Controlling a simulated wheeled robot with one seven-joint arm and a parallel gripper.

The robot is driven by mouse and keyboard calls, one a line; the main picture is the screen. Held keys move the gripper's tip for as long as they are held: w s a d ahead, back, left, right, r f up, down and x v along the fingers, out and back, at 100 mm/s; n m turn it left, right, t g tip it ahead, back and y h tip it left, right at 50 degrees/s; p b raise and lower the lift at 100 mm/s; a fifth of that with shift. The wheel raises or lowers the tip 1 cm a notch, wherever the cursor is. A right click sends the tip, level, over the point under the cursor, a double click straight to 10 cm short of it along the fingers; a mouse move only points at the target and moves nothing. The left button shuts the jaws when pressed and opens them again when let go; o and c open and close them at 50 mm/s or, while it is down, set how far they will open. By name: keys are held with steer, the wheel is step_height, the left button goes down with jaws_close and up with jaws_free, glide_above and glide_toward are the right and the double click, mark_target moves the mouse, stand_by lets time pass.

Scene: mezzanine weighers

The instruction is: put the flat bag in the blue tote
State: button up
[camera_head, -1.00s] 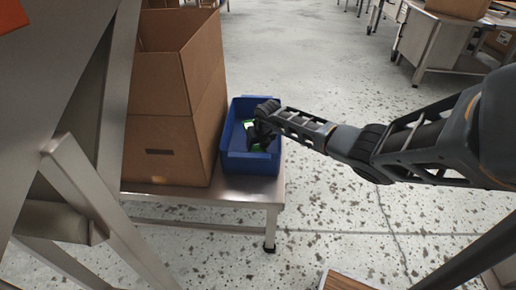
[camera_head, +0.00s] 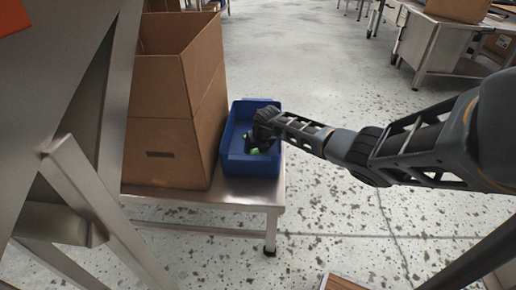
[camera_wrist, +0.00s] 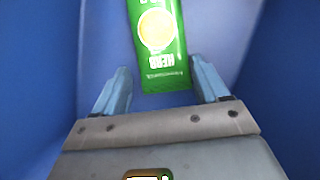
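The flat bag (camera_wrist: 157,42) is green with a yellow round print and white lettering. In the wrist view it lies inside the blue tote (camera_wrist: 45,60), beyond my fingertips. My gripper (camera_wrist: 160,85) is open, with a gap between each finger and the bag. In the head view the blue tote (camera_head: 233,155) stands on a metal table, and my gripper (camera_head: 260,140) reaches down into it. Only a small green part of the bag (camera_head: 254,151) shows there; my gripper hides the rest.
A tall open cardboard box (camera_head: 175,110) stands right against the left side of the tote on the metal table (camera_head: 230,190). A metal frame (camera_head: 75,190) is at the near left.

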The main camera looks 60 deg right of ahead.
steer(key=shift+s+a+f, duration=0.1)
steer(key=shift+s+f, duration=0.45)
steer(key=shift+f, duration=0.1)
steer(key=shift+r, duration=0.25)
steer(key=w+p+v, duration=0.1)
steer(key=p+v, duration=0.4)
steer(key=v, duration=0.7)
steer(key=shift+s+r+p, duration=0.15)
steer(key=shift+r+p, duration=0.2)
steer(key=shift+r, duration=0.15)
stand_by(0.5)
